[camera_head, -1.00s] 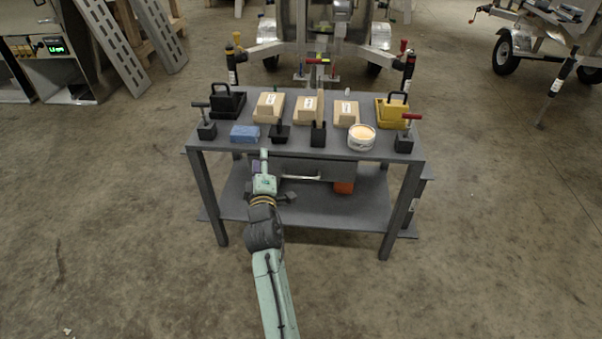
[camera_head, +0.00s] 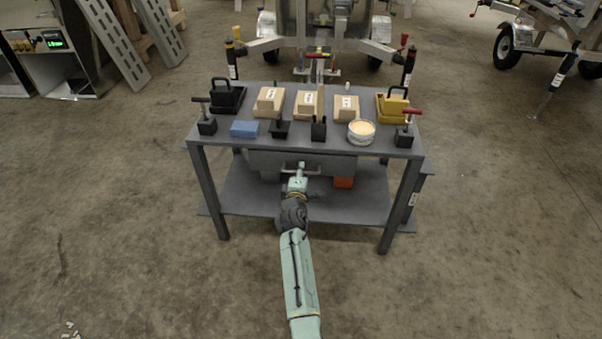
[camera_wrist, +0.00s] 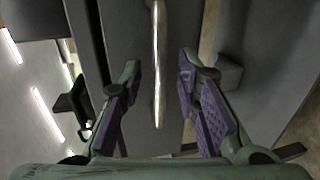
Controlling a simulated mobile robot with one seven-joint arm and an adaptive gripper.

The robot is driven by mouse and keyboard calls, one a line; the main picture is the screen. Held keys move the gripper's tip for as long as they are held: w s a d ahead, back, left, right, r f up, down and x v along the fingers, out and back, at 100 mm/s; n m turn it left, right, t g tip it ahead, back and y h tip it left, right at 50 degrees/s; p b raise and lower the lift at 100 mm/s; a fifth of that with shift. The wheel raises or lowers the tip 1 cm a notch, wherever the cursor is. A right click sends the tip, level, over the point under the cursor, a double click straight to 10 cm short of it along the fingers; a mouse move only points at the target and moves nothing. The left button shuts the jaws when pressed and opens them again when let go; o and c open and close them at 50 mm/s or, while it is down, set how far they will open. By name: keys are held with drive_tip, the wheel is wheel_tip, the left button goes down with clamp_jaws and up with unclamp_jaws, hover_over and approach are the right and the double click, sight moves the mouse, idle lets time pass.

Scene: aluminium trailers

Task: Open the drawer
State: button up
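The grey drawer (camera_head: 345,167) hangs under the top of the grey workbench (camera_head: 215,139) and looks shut. Its silver bar handle (camera_wrist: 160,60) runs upright through the wrist view, in front of the drawer face (camera_wrist: 118,20). My gripper (camera_wrist: 158,80) is open, with its purple-padded fingers on either side of the handle and a gap to each. The handle's lower end lies between the fingers. In the head view my gripper (camera_head: 296,168) is at the front of the drawer and partly hides the handle.
The bench top carries tan boxes (camera_head: 308,105), a blue block (camera_head: 244,129), a round tin (camera_head: 361,131) and a yellow box (camera_head: 391,107). An orange object (camera_head: 343,182) is on the lower shelf (camera_head: 245,200). The floor in front is clear.

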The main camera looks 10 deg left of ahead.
drive_tip(key=shift+w, duration=0.35)
drive_tip(key=shift+c, duration=0.4)
clamp_jaws()
idle(0.4)
